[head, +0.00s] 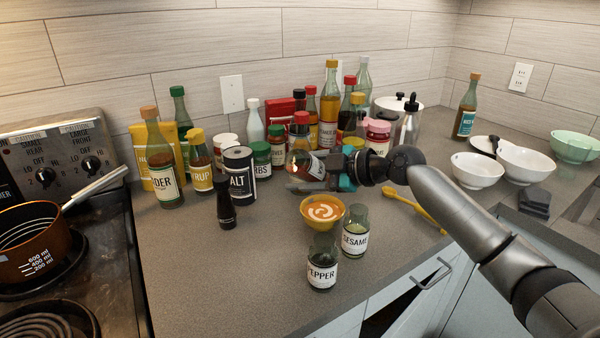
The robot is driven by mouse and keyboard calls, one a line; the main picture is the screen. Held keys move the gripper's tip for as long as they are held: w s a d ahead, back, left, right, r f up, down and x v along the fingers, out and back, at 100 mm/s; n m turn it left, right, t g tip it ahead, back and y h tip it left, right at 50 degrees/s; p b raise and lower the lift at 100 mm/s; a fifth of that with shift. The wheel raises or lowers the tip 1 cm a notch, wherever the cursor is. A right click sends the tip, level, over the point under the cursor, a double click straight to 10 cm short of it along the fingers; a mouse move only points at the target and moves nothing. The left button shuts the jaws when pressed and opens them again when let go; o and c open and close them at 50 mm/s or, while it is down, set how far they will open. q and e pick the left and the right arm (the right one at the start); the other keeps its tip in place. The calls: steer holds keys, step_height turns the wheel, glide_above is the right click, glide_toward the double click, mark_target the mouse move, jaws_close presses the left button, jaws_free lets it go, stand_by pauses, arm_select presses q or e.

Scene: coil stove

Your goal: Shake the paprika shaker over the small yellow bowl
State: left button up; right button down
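The small yellow bowl (309,213) stands on the counter with an orange and white swirl of food inside. My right gripper (322,180) reaches in from the right, just behind and above the bowl. It appears shut around a glass shaker with reddish contents (301,162) and a white label, seen tilted. The label is too small and partly covered to read, and the gripper hides part of the shaker. My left gripper is not in view.
Pepper (322,265) and sesame (355,233) shakers stand in front of the bowl. A dark bottle (225,203) and salt can (239,176) stand left. Several bottles crowd the wall. A yellow utensil (416,209) lies right. The stove pot (32,240) is far left. The front-left counter is clear.

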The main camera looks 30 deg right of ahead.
mark_target(300, 151)
steer(key=shift+r, duration=0.1)
steer(key=shift+r+p, duration=1.3)
steer(key=shift+r, duration=0.95)
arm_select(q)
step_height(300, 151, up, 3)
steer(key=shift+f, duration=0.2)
arm_select(e)
steer(key=shift+f, duration=0.1)
step_height(300, 151, down, 4)
steer(key=b, duration=0.4)
steer(key=shift+f, duration=0.2)
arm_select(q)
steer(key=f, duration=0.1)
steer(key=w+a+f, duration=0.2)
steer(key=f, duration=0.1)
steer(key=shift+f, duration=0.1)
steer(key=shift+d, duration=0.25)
arm_select(e)
steer(key=shift+r, duration=0.1)
